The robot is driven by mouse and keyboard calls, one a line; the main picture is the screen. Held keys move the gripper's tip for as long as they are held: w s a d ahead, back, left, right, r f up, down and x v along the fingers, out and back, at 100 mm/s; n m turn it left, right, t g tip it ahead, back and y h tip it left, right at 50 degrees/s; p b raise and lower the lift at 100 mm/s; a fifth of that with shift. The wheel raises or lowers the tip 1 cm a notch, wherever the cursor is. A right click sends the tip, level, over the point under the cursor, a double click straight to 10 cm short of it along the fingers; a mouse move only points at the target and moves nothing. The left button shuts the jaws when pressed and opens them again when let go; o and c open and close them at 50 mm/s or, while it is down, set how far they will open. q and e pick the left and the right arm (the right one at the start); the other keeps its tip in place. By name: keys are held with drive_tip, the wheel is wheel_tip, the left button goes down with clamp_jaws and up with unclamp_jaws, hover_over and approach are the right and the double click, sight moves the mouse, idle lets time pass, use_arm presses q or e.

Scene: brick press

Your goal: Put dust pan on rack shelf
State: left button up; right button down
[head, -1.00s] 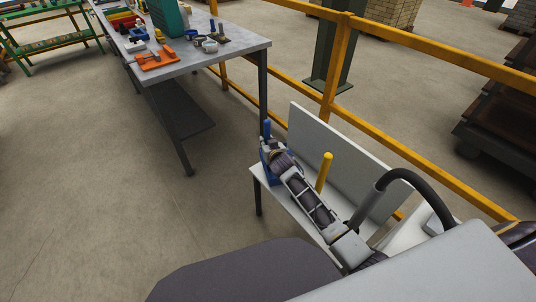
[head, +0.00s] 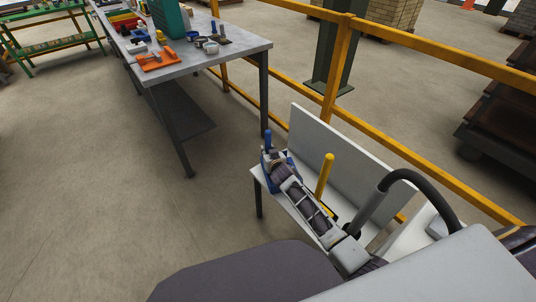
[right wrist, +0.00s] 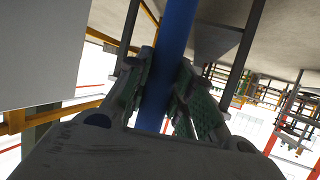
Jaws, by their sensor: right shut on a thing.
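My right gripper (head: 273,157) reaches away from me over the far end of a low pale shelf (head: 263,176). It is shut on the blue handle (head: 267,140) of what looks like the dust pan. The handle stands roughly upright and its blue body (head: 268,180) shows below and around the fingers, mostly hidden by them. In the right wrist view the blue handle (right wrist: 178,32) runs between the two green-padded fingers. I cannot tell whether the pan touches the shelf. My left gripper is not in view.
A yellow upright handle (head: 325,176) stands beside my right arm, before a pale upright panel (head: 345,155). A yellow railing (head: 440,176) runs behind. A grey workbench (head: 225,45) with tools stands farther off at upper left. Open floor (head: 90,220) lies left.

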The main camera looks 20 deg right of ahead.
drive_tip(key=shift+w+f, duration=0.1)
drive_tip(key=shift+f, duration=0.05)
drive_tip(key=c, duration=1.4)
unclamp_jaws()
drive_tip(key=shift+f, duration=0.2)
drive_tip(key=shift+c, duration=0.2)
drive_tip(key=shift+o, duration=1)
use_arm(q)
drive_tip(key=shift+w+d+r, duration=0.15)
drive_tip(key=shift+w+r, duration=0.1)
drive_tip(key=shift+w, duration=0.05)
use_arm(e)
drive_tip(key=shift+s+r, duration=0.1)
drive_tip(key=shift+s, duration=0.1)
